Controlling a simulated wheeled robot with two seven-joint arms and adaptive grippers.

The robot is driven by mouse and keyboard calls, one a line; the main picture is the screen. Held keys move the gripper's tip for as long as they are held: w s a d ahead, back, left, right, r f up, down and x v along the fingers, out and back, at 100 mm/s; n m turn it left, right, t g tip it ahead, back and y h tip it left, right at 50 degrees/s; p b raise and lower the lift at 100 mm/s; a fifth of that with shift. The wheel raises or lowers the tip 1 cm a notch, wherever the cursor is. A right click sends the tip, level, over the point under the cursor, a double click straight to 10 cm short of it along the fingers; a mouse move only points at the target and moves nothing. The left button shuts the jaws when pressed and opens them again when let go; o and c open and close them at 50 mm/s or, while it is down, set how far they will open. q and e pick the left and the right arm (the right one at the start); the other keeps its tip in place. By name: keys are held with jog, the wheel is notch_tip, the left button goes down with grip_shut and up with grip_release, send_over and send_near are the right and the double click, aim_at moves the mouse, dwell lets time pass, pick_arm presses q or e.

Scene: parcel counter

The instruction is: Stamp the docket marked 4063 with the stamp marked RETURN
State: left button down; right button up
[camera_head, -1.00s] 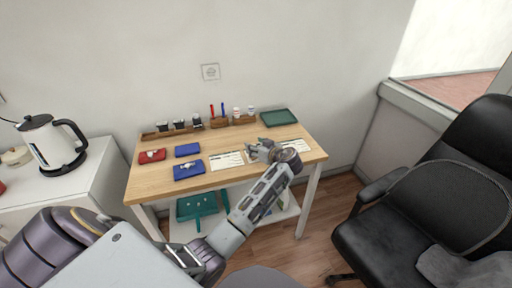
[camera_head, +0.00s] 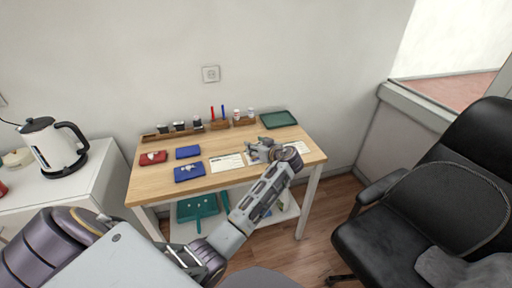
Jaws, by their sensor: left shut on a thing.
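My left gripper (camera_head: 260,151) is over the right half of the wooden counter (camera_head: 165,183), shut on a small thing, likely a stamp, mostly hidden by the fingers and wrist. A white docket (camera_head: 226,163) lies just left of the gripper. Another white docket (camera_head: 298,147) shows partly, to the right behind my wrist. The print on both is too small to read, so I cannot tell which is 4063. Several dark-topped stamps (camera_head: 179,126) stand in the wooden rack (camera_head: 150,137) at the back left; their marks cannot be read. My right gripper is not in view.
A red pad (camera_head: 153,157) and two blue pads (camera_head: 188,152) (camera_head: 189,173) lie on the left of the counter. Pens and small bottles (camera_head: 237,114) stand at the back. A green tray (camera_head: 278,119) lies back right. A black chair (camera_head: 400,215) stands at the right.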

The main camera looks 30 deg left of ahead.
pick_arm(q)
jog(key=shift+r+p, duration=1.1)
jog(key=shift+r, duration=0.95)
